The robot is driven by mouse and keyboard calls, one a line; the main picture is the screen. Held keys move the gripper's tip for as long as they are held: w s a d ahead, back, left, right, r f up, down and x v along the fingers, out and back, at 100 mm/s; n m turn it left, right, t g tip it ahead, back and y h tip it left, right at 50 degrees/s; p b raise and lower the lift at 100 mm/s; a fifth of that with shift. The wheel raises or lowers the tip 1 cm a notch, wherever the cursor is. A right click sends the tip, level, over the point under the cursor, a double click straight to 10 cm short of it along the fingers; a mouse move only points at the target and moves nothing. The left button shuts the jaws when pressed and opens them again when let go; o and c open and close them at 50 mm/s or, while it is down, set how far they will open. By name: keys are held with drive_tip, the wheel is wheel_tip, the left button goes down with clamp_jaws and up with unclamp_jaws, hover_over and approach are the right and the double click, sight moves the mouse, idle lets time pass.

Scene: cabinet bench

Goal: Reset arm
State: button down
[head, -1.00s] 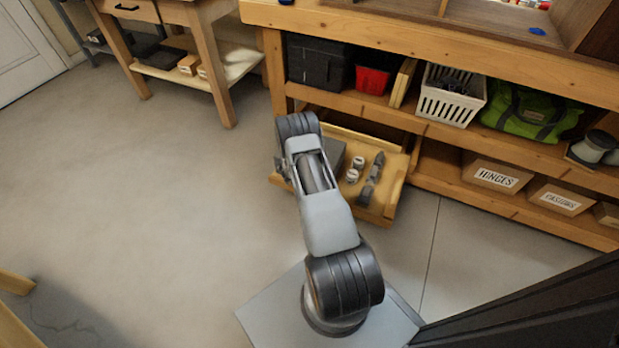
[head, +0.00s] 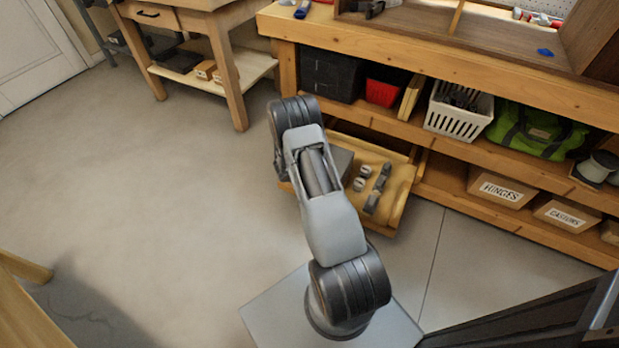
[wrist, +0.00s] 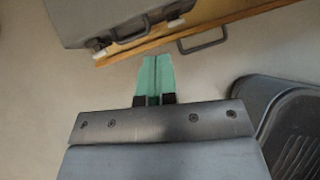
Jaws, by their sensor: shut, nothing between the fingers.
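My gripper (wrist: 153,80) shows in the wrist view with its two green fingers together and nothing between them. Just beyond the fingertips in that view are a wooden drawer front (wrist: 215,28) with a dark handle (wrist: 203,42) and a grey case (wrist: 100,15) with its own handle. I cannot tell whether the fingers touch the drawer. In the head view my arm reaches toward the low open drawer (head: 398,213) under the bench, and the gripper is hidden behind the arm.
The drawer holds a grey case, small round items (head: 362,178) and a dark tool (head: 378,190). The workbench (head: 440,55) has shelves with a black bin (head: 330,75), white basket (head: 457,112), green bag (head: 540,135) and labelled boxes (head: 500,187). Open floor (head: 150,210) lies to the left.

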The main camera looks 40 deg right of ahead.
drive_tip(key=shift+r, duration=0.25)
idle(0.4)
drive_tip(key=s+a+r+m+p, duration=0.1)
drive_tip(key=a+r+m+p, duration=0.3)
drive_tip(key=r, duration=0.9)
drive_tip(key=s+a+r+m+p, duration=0.15)
drive_tip(key=r+m+p, duration=0.3)
drive_tip(key=r, duration=0.75)
drive_tip(key=s+a+r+m+p, duration=0.25)
drive_tip(key=r+p, duration=0.35)
drive_tip(key=r, duration=0.7)
drive_tip(key=s+a+r+m+y+p, duration=0.2)
drive_tip(key=s+a+r+m+p, duration=0.1)
drive_tip(key=r, duration=0.5)
drive_tip(key=s+a+r+m+t+y+p, duration=0.1)
drive_tip(key=s+a+r+m+y+p, duration=0.2)
drive_tip(key=s+a+r+m+p, duration=0.1)
drive_tip(key=s+a+r+m+y+p, duration=0.2)
drive_tip(key=s+a+r+p, duration=0.3)
drive_tip(key=r, duration=0.6)
drive_tip(key=s+a+m, duration=0.1)
drive_tip(key=s+a, duration=0.1)
drive_tip(key=shift+s+a+r+t, duration=0.3)
drive_tip(key=shift+s+a+r, duration=0.05)
drive_tip(key=shift+s, duration=0.05)
drive_tip(key=shift+d, duration=0.1)
